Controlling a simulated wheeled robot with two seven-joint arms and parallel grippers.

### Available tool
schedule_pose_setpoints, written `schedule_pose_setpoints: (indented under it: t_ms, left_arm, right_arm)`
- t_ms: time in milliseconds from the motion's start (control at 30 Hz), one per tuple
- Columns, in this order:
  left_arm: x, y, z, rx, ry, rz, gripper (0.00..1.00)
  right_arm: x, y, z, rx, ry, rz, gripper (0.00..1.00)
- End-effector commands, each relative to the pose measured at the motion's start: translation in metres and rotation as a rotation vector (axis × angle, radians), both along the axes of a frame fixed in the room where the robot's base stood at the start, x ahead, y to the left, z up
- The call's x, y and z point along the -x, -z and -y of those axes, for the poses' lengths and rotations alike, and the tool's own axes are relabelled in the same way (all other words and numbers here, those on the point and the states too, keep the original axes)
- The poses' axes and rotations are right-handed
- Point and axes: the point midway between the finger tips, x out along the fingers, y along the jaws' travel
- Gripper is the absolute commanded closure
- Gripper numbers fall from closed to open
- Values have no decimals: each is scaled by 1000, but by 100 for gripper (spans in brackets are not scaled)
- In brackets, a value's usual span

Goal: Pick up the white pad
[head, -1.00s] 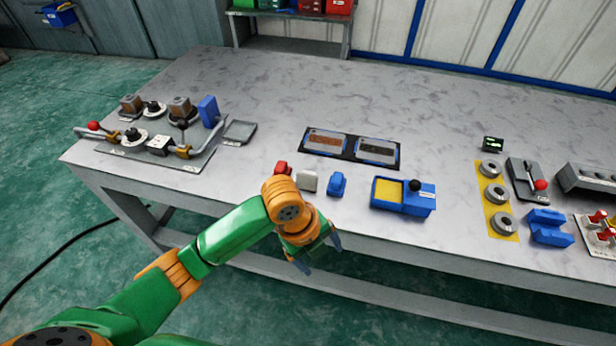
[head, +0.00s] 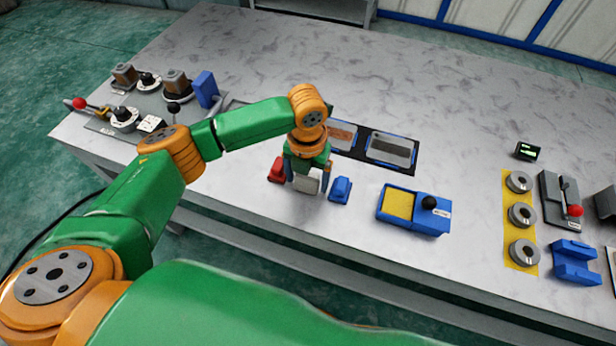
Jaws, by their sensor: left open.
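The white pad (head: 308,182) sits on the grey table between a red block (head: 277,170) and a blue block (head: 340,190). My left gripper (head: 306,177) is above it, pointing down, with one finger to each side of the pad. The gripper is open, and its body hides the pad's upper part. I cannot tell whether the fingers touch the pad. My right gripper is not in view.
A black mat with two plates (head: 390,150) lies behind the gripper. A blue box with a yellow pad (head: 398,204) is to the right. Grey rings on a yellow strip (head: 520,214) and a lever unit (head: 560,200) stand further right. Lever fixtures (head: 150,100) are at left.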

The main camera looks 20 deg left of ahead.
Motion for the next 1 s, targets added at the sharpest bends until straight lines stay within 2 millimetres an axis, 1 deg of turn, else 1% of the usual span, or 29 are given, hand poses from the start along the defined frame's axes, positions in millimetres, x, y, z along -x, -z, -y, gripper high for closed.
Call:
schedule_pose_setpoints:
  t_ms: [67,200,233,267,300,367,400,467,500,533,767,867,967,1000]
  left_arm:
    - [0,4,0,0,0,1,15]
    - [0,4,0,0,0,2,15]
    - [0,4,0,0,0,2,18]
    - [0,4,0,1,0,2,26]
    - [0,4,0,1,0,2,37]
    - [0,4,0,1,0,2,53]
    - [0,4,0,1,0,2,64]
    - [0,4,0,1,0,2,80]
    - [0,3,0,1,0,2,91]
    - [0,3,0,1,0,2,94]
    - [0,0,0,1,0,3,94]
    - [-1,-10,0,1,0,4,94]
    - [-1,-28,0,2,-1,6,94]
    - [7,-38,1,4,2,5,94]
  right_arm:
    - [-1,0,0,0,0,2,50]
    - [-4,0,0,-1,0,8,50]
    - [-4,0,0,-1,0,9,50]
    - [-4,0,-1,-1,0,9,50]
    - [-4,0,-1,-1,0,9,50]
    - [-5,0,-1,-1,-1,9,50]
    - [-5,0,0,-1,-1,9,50]
    - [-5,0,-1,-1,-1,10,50]
    - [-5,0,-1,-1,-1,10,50]
    - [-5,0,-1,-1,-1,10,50]
    - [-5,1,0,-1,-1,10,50]
    - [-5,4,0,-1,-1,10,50]
    - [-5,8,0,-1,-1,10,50]
    - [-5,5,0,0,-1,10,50]
